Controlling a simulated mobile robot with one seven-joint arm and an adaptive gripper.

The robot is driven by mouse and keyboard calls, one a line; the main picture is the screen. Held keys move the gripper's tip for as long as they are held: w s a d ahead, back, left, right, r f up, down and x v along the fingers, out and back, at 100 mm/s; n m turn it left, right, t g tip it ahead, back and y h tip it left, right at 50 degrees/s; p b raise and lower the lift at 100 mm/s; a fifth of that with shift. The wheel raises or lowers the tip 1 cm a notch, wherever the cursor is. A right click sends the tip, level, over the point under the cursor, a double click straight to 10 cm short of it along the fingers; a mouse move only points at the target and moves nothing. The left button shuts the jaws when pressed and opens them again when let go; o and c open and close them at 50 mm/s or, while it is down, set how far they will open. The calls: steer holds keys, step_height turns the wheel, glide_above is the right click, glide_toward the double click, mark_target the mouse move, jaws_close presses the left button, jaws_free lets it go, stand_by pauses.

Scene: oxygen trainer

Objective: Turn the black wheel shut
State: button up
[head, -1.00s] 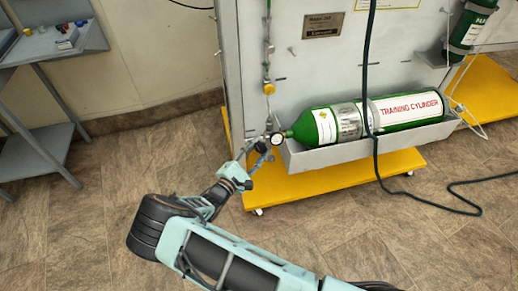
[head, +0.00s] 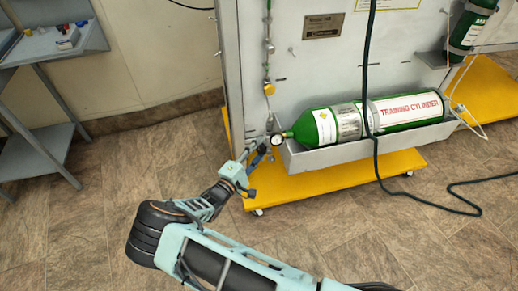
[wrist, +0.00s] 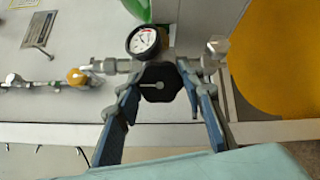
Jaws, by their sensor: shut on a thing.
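The black wheel (wrist: 160,84) is a small dark lobed knob with a pale pin across it, just below a round white pressure gauge (wrist: 143,40) in the wrist view. My gripper (wrist: 162,86) is shut on the wheel, with one blue-grey finger on each side of it. In the head view my gripper (head: 258,156) is at the lower left corner of the grey panel, just left of the gauge (head: 277,139). The wheel is hard to make out there among the fingers.
A green training cylinder (head: 400,110) lies in a grey trough (head: 365,144) right of my gripper. A yellow base (head: 330,180) sits below. A dark hose (head: 375,165) hangs in front. A pipe with a yellow fitting (head: 268,88) runs above. Open floor lies to the left.

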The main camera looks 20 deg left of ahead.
steer(key=o, duration=1.2)
steer(key=v, duration=1.2)
steer(key=shift+r, duration=0.1)
